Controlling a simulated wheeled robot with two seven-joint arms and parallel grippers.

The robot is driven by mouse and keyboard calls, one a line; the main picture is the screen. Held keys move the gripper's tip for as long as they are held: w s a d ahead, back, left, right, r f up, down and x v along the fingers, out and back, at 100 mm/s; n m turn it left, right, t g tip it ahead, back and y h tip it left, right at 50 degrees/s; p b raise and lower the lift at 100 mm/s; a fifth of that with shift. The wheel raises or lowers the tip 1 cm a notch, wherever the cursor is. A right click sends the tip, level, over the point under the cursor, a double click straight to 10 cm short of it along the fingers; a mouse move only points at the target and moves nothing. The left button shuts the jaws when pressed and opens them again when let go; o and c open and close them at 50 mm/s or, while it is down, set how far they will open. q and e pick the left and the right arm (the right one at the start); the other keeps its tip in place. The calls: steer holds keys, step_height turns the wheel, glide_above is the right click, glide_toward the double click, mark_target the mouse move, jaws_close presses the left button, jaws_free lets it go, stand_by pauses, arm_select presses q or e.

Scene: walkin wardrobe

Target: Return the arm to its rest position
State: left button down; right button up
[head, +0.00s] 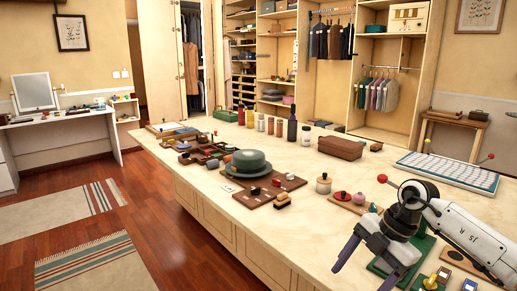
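My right arm (462,232) comes in from the right edge and reaches over the near right part of the island top. Its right gripper (364,278) points down and toward me, with its two dark fingers spread apart. I see nothing held between them. The fingers are close to a green board (419,246) that the wrist partly hides. My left arm and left gripper are not in view.
The wooden island (240,196) holds a grey-green hat (248,163), a small lidded jar (323,184), a brown box (341,148), a white-and-teal tray (449,170) and several bottles. Small pieces lie near my wrist. Open floor (150,200) lies left of the island.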

steer(key=s+a+m+t+y, duration=0.1)
steer(key=s+a+t+y, duration=0.2)
steer(key=a+y, duration=0.65)
steer(key=s+a+m+t+y, duration=0.1)
steer(key=s+a+t+y, duration=0.2)
steer(key=a, duration=1.1)
steer(key=s+d+f+m+t+h, duration=0.2)
steer(key=d+f+m+t+h, duration=0.75)
steer(key=m, duration=0.55)
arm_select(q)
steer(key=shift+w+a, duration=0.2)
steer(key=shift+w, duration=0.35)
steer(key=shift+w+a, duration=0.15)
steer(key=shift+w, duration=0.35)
arm_select(e)
steer(key=s+d+f+m+g+h, duration=0.2)
steer(key=s+d+f+g, duration=0.1)
steer(key=s+f, duration=0.5)
steer(key=s+d+f+m+g+h, duration=0.2)
steer(key=s+d+f+g, duration=0.2)
steer(key=s+f, duration=0.4)
steer(key=shift+s+d+m+h, duration=0.4)
steer(key=shift+s+d, duration=0.05)
steer(key=shift+s, duration=0.6)
